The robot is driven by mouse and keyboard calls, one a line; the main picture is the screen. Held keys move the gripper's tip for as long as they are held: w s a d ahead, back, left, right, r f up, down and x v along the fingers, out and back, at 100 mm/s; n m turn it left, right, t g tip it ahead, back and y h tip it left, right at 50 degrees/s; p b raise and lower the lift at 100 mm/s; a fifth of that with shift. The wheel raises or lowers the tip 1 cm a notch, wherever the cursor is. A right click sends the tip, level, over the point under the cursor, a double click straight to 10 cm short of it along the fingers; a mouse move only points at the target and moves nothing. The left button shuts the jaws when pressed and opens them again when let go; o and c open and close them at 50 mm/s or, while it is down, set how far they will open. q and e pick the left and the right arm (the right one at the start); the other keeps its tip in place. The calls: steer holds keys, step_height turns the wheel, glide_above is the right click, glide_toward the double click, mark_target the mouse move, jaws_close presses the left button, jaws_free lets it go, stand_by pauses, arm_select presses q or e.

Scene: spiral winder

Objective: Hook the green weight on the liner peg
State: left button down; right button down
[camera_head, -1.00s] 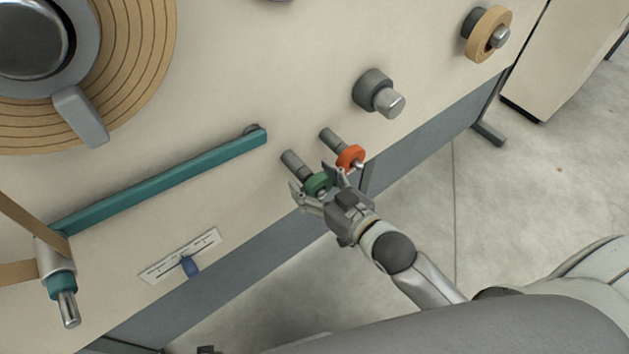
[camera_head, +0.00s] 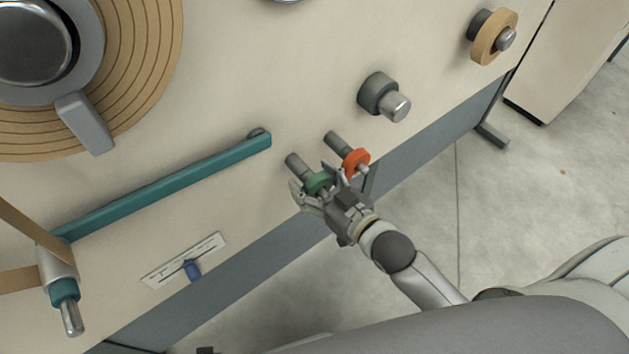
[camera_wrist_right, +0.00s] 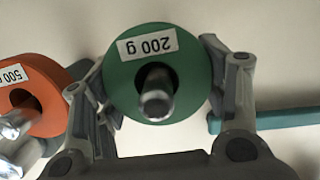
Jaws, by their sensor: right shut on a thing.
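The green weight (camera_head: 317,182) is a disc with a hole, labelled 200 g in the right wrist view (camera_wrist_right: 118,80). It sits around a peg (camera_head: 299,165) on the machine panel; the metal peg tip shows in its hole in the right wrist view (camera_wrist_right: 157,95). My right gripper (camera_head: 320,188) is shut on the green weight, with a finger on each side (camera_wrist_right: 157,88). No peg carries a readable name, so I cannot tell which one is the liner peg. My left gripper is not in view.
An orange 500 g weight (camera_head: 356,161) hangs on the neighbouring peg, close to my right finger. A teal bar (camera_head: 165,187) lies to the left. A thicker grey roller (camera_head: 378,93) stands above. Below are a scale with a blue pointer (camera_head: 192,271) and open floor.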

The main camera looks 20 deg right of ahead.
steer(key=c, duration=0.6)
jaws_free()
steer(key=o, duration=0.4)
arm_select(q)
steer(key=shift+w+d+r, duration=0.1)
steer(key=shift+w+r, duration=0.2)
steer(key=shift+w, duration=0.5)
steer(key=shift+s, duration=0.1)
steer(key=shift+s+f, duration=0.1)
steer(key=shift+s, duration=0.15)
arm_select(e)
steer(key=v, duration=1.2)
